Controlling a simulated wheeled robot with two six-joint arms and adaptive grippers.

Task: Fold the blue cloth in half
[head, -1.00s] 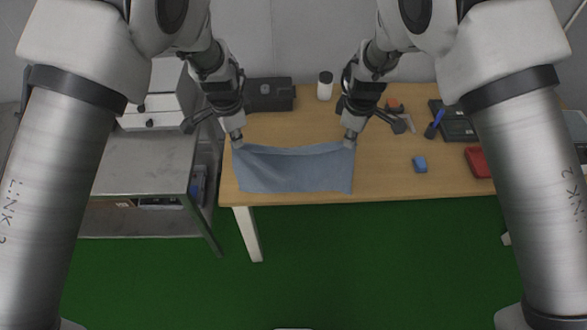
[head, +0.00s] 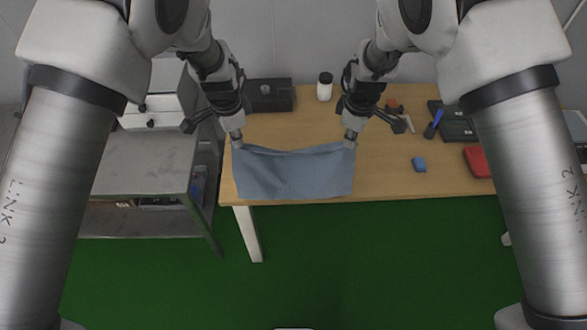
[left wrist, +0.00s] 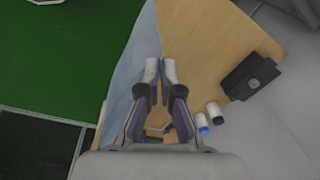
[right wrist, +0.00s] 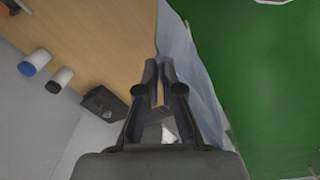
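The blue cloth (head: 292,173) is near the front edge of the wooden table, its upper edge sagging between my two grippers. My left gripper (head: 237,142) is shut on its upper left corner, and my right gripper (head: 350,142) is shut on its upper right corner. In the left wrist view the cloth (left wrist: 126,75) runs beside the nearly closed fingers (left wrist: 160,68). In the right wrist view the cloth (right wrist: 186,70) lies at the closed fingertips (right wrist: 159,66). The exact pinch is hidden by the fingers.
A black box (head: 270,95) and a white bottle (head: 325,86) stand at the back of the table (head: 385,180). A blue block (head: 419,164), a red item (head: 478,162) and a dark case (head: 457,122) are to the right. A grey metal bench (head: 145,165) stands left.

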